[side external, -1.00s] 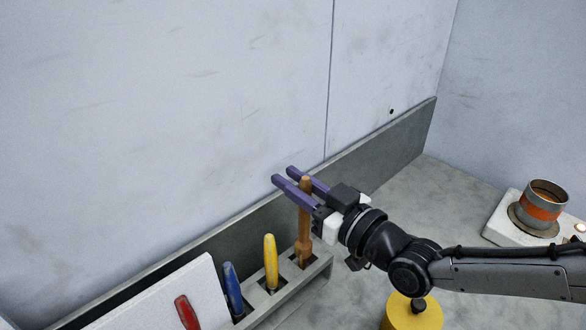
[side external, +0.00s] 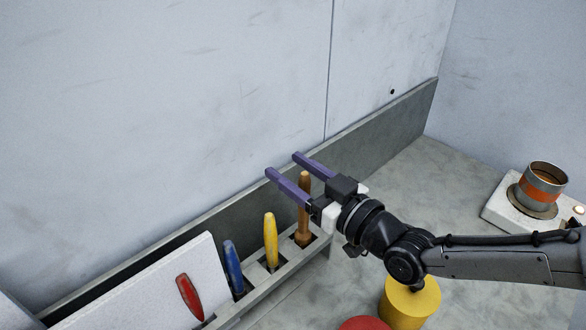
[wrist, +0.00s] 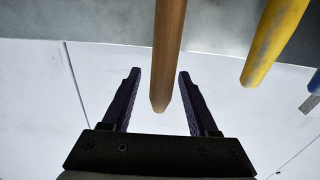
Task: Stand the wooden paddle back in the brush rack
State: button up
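The brown wooden paddle (side external: 304,212) stands upright in the right-hand slot of the grey brush rack (side external: 318,241) in the side view. Its lower end is hidden inside the slot. My gripper (side external: 283,165) is open, its two purple fingers spread near the top of the handle. In the wrist view the paddle handle (wrist: 168,50) lies between my open fingers (wrist: 159,74), with a visible gap on each side. No finger appears to touch it.
A yellow handle (side external: 271,240) and a blue one (side external: 233,266) stand to the left in the rack. A red handle (side external: 189,297) is further left by a white board (side external: 150,295). A yellow cylinder (side external: 410,303) is below my arm; an orange-banded cup (side external: 541,186) is at right.

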jog(key=v, duration=1.4)
jog(key=shift+w, duration=0.15)
dwell(0.5)
